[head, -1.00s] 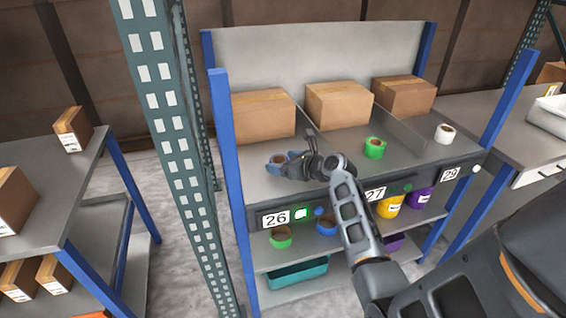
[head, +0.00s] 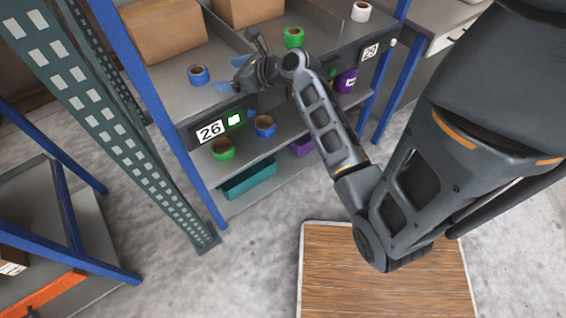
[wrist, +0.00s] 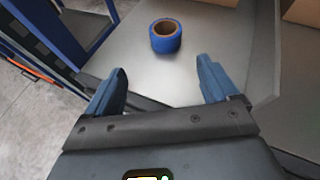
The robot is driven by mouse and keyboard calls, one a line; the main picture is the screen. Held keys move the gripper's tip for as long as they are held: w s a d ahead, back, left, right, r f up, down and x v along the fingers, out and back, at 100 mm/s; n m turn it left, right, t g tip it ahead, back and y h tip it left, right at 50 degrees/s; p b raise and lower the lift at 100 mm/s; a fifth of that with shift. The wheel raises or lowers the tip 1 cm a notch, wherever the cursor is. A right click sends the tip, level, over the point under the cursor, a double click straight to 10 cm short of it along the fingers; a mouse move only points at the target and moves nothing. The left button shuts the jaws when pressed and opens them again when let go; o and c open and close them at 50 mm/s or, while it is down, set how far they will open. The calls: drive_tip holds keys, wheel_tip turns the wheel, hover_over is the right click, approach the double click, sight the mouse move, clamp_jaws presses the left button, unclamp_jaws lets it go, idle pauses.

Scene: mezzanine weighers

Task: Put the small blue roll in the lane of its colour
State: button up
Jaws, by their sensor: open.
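A small blue roll (head: 198,75) with a brown core stands on the upper shelf (head: 171,95), in the left lane above the label 26. In the wrist view the blue roll (wrist: 166,38) lies just ahead of my gripper (wrist: 160,68), beyond the fingertips and apart from them. The blue fingers of my gripper (head: 231,74) are spread and empty, to the right of the roll in the head view. Another blue roll (head: 264,126) stands on the lower shelf beside a green roll (head: 222,149).
A box (head: 165,30) stands behind the blue roll. Upright dividers split the upper shelf; a green roll (head: 293,37) and a white roll (head: 361,11) stand in lanes further right. A teal bin (head: 248,178) is low down. A blue post (head: 150,110) bounds the left.

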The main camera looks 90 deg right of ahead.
drive_tip(key=s+a+f+n, duration=0.2)
drive_tip(key=s+a+n, duration=0.1)
drive_tip(key=a+n, duration=0.7)
drive_tip(key=s+a+f+n, duration=0.2)
drive_tip(key=s+a+n, duration=0.1)
drive_tip(key=a+n, duration=0.65)
drive_tip(key=s+a+r+n+t+y, duration=0.1)
drive_tip(key=s+a+r+n+y, duration=0.1)
drive_tip(key=s+a+r+n, duration=0.4)
drive_tip(key=s+a+r+n+t+y, duration=0.1)
drive_tip(key=s+a+r+n+y, duration=0.2)
drive_tip(key=a+n, duration=0.9)
wheel_tip(320, 180, up, 4)
drive_tip(key=s+n, duration=0.2)
drive_tip(key=shift+s+a, duration=0.35)
drive_tip(key=shift+a, duration=0.05)
drive_tip(key=shift+c, duration=0.3)
